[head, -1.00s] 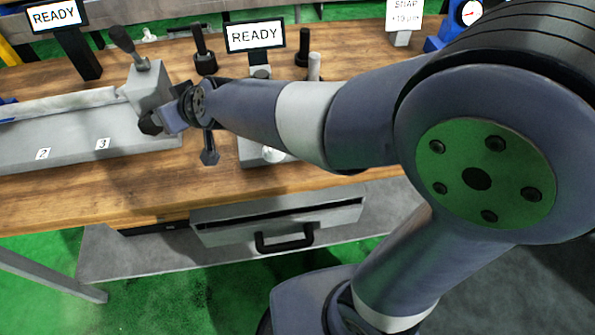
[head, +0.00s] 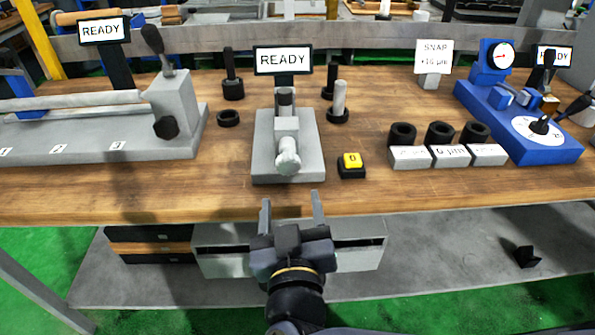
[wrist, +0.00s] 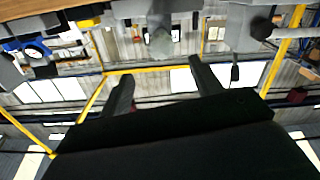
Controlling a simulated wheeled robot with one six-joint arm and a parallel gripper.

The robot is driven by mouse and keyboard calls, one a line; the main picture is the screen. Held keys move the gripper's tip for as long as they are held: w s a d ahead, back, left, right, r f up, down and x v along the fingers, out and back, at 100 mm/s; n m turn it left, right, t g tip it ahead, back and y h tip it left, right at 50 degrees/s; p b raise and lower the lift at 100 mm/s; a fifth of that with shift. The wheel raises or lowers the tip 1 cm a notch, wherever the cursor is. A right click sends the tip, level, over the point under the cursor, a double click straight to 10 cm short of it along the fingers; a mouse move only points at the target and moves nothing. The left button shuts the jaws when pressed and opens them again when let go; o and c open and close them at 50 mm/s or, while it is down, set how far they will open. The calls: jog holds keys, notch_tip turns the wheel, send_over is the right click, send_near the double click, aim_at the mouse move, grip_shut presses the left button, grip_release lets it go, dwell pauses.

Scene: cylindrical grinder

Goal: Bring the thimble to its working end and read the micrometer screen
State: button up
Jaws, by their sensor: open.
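The micrometer is the grey bench device (head: 262,150) at the middle of the table, with a screen (head: 283,60) behind it that reads "READY". Its thimble (head: 288,160) is the pale rounded knob at the front, pointing towards me. My gripper (head: 291,202) is open and empty in front of the table's front edge, nearer to me than the thimble and apart from it. The wrist view is upside down; there the open fingers (wrist: 160,72) point towards a grey device (wrist: 160,40) at the top centre.
A yellow button (head: 351,161) marked 0 sits right of the micrometer. Dark rings stand behind labelled blocks (head: 451,157) further right. A blue dial gauge (head: 500,100) is at far right, a grey bench fixture (head: 172,110) at left. A drawer (head: 355,250) is below the tabletop.

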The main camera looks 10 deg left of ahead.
aim_at(288, 167)
jog(key=b+x, duration=0.2)
jog(key=x, duration=0.8)
jog(key=shift+w+a+b, duration=0.15)
jog(key=shift+w+b, duration=0.15)
jog(key=c, duration=1)
